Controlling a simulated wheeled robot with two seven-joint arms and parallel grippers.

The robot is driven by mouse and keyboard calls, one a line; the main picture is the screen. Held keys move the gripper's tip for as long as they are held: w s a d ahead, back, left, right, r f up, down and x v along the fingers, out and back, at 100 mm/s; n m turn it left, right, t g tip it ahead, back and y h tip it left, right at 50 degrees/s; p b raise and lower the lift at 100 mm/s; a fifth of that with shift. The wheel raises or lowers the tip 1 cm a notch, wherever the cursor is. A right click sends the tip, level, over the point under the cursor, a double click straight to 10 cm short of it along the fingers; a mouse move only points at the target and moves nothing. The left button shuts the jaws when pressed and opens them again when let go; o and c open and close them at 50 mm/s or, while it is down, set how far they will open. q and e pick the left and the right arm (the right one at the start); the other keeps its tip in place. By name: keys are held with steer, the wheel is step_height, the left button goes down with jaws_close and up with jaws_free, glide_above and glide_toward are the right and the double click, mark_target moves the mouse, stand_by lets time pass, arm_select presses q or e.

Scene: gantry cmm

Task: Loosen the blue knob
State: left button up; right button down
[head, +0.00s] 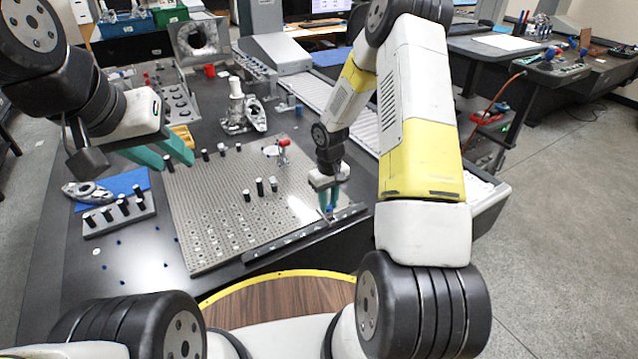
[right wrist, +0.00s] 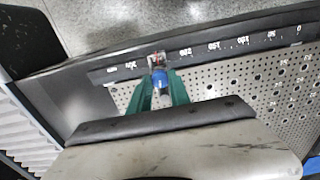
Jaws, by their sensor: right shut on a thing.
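The blue knob (right wrist: 160,82) is small and sits at the edge of the perforated plate, by the numbered scale. In the right wrist view it lies between the green fingertips of my right gripper (right wrist: 160,92), which is shut on it. In the head view my right gripper (head: 329,208) points down at the plate's near right corner, and the knob (head: 329,211) barely shows between the fingers. My left gripper (head: 165,152) is open and empty, with its green fingers apart above the left part of the table.
The perforated plate (head: 215,235) carries several black posts and a red-topped clamp (head: 284,150). A numbered scale rail (head: 290,240) runs along its near edge. A blue mat (head: 125,183) and a block with black pegs (head: 118,215) lie at left. A white covered rail stands right of the plate.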

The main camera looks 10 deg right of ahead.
mark_target(329, 206)
steer(key=c, duration=1.2)
jaws_free()
steer(key=shift+r, duration=0.15)
step_height(329, 206, up, 8)
steer(key=shift+f, duration=0.2)
